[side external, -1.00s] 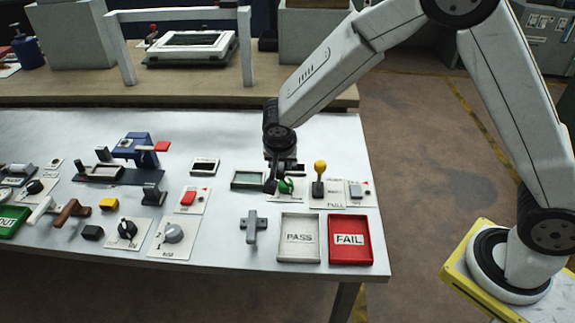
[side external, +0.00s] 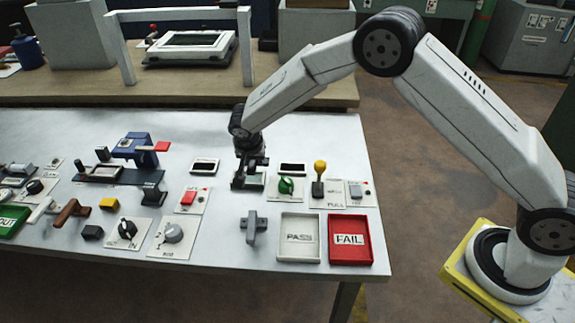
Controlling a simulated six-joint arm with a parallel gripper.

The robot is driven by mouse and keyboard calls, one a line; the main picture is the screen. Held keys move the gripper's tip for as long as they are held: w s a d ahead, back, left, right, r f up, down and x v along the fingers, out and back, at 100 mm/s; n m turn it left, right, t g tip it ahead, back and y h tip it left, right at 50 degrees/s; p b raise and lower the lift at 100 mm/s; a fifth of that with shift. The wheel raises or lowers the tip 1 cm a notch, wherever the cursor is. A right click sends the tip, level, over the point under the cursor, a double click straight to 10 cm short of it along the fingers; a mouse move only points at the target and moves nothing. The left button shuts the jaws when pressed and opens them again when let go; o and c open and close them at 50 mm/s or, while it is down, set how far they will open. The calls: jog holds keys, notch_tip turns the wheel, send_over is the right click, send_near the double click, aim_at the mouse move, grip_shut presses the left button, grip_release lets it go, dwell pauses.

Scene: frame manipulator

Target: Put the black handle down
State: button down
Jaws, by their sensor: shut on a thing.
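A green knob (side external: 287,186) and a yellow-topped lever (side external: 319,175) stand to the right. A grey T-shaped handle (side external: 254,227), the PASS tray (side external: 300,258) and the red FAIL tray (side external: 350,258) are in front.

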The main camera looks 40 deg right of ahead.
send_over(247, 183)
jog(key=shift+s+a+f, duration=0.1)
jog(key=shift+s+f, duration=0.05)
jog(key=shift+f, duration=0.65)
jog(key=shift+s+a+f, duration=0.1)
jog(key=shift+f, duration=0.7)
jog(key=shift+s+a+f, duration=0.1)
jog(key=shift+s+f, duration=0.05)
jog(key=shift+f, duration=0.65)
jog(key=shift+w+f, duration=0.1)
jog(key=shift+f, duration=0.05)
jog(key=shift+w+f, duration=0.1)
jog(key=shift+f, duration=1.5)
jog(key=shift+c, duration=2.2)
grip_release()
jog(key=shift+f, duration=0.15)
jog(key=v, duration=1.2)
